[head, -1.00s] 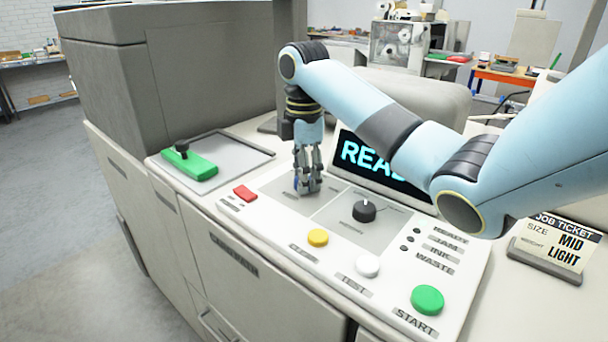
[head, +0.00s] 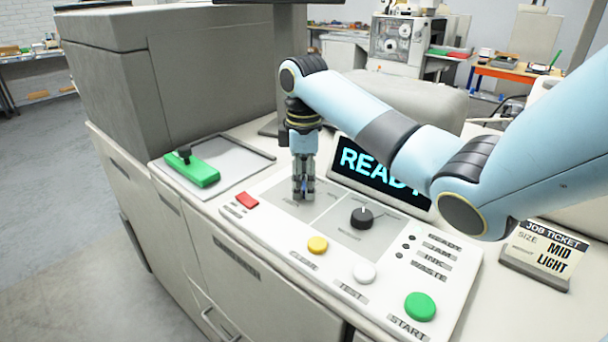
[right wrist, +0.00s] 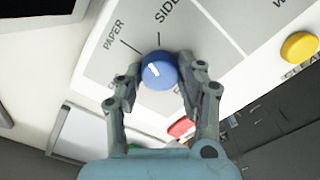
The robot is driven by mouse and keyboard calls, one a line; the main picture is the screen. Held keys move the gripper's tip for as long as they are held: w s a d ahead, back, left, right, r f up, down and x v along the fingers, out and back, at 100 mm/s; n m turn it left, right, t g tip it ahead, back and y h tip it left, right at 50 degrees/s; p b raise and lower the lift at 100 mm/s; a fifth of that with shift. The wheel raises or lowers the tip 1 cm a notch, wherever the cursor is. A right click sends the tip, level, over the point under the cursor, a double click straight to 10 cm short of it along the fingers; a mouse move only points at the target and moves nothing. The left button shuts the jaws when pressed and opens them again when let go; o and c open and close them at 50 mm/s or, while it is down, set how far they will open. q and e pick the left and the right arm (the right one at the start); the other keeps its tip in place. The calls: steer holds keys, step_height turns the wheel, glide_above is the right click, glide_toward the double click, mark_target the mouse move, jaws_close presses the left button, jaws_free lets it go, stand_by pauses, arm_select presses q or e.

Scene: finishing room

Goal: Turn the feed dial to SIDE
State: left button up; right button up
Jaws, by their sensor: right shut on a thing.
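The feed dial (right wrist: 159,71) is a blue round knob with a white mark on the left part of its cap, in the right wrist view. PAPER is printed at its upper left and SIDE above it; a third label is mostly hidden by a finger. I cannot tell which label the mark points at. My right gripper (right wrist: 161,80) is shut on the dial, one finger on each side. In the head view the right gripper (head: 303,194) points straight down at the panel, and its fingers hide the dial. My left gripper is not in view.
The panel (head: 285,235) also carries a black dial (head: 362,217), a red button (head: 246,200), a yellow button (head: 317,244), a white button (head: 364,273) and a green START button (head: 420,306). A READY screen (head: 378,172) stands behind. A job ticket (head: 545,250) is at right.

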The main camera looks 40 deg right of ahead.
steer(key=m, duration=0.5)
steer(key=shift+f, duration=0.1)
steer(key=shift+m, duration=0.4)
steer(key=shift+s, duration=0.1)
steer(key=o, duration=1.2)
steer(key=shift+c, duration=0.2)
